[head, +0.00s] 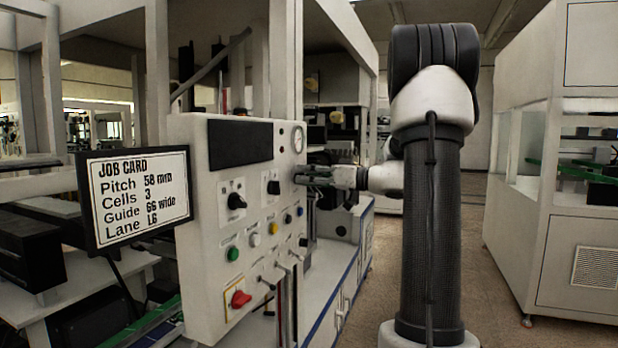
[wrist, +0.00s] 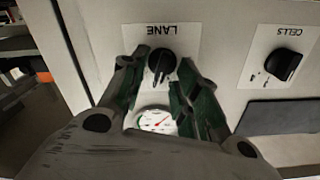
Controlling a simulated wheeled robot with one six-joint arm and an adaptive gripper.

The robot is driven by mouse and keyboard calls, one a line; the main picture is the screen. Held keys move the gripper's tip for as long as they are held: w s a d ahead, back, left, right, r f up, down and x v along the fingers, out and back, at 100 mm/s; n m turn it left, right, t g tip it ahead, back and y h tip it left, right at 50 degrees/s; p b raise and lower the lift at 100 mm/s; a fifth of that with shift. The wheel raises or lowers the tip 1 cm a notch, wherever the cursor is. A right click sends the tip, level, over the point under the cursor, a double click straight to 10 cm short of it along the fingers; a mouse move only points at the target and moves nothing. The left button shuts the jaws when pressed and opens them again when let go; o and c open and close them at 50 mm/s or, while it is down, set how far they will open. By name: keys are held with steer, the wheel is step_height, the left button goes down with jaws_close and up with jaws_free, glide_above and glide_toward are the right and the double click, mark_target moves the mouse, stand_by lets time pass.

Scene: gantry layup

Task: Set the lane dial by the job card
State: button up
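The job card (head: 137,197) hangs at the left in the head view and reads Pitch 58 mm, Cells 3, Guide 66 wide, Lane L6. The lane dial (wrist: 162,62) is a black knob on a white plate marked LANE, upside down in the wrist view. My gripper (wrist: 164,60) is open, with its green-padded fingers on either side of the dial and visible gaps between. I cannot tell whether the fingertips reach around the knob. In the head view my gripper (head: 308,176) is at the panel's right side and hides the lane dial. The dial's setting is not readable.
The cells dial (wrist: 285,64) is to the right in the wrist view. A round gauge (wrist: 157,120) shows between my fingers. The panel (head: 200,265) also carries coloured buttons and a red switch (head: 240,299). Open floor lies right of the bench.

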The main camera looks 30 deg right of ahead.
jaws_close()
steer(key=shift+m, duration=0.4)
steer(key=shift+w+d+f+m, duration=0.1)
steer(key=shift+f+m, duration=0.05)
steer(key=shift+m, duration=2.05)
steer(key=shift+w+d+f+m, duration=0.1)
steer(key=shift+f+m, duration=0.05)
steer(key=shift+m, duration=2.05)
steer(key=shift+d+f+m, duration=0.1)
steer(key=shift+f+m, duration=0.05)
steer(key=shift+m, duration=2.35)
jaws_free()
